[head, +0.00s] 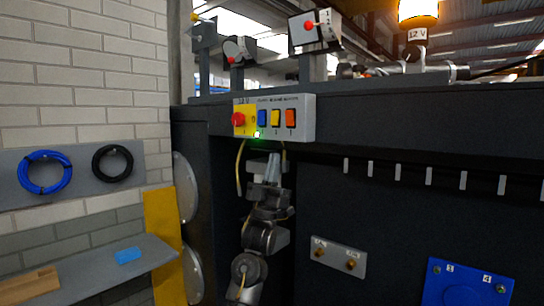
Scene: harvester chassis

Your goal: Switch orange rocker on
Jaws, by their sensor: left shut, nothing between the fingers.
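The orange rocker (291,118) is the rightmost of three rockers on a grey control box (308,117) on the dark chassis. A yellow rocker (276,118) and a blue rocker (262,119) sit to its left. My left gripper (272,158) is shut and empty. It points upward just below the box, below and left of the orange rocker, and looks apart from it. The rocker's exact tilt is too small to tell. My right gripper is not in view.
A red knob (238,119) on a yellow plate is at the box's left end. Thin yellow cables hang under the box. An orange lamp (418,12) glows above. A shelf (90,276) juts out at lower left.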

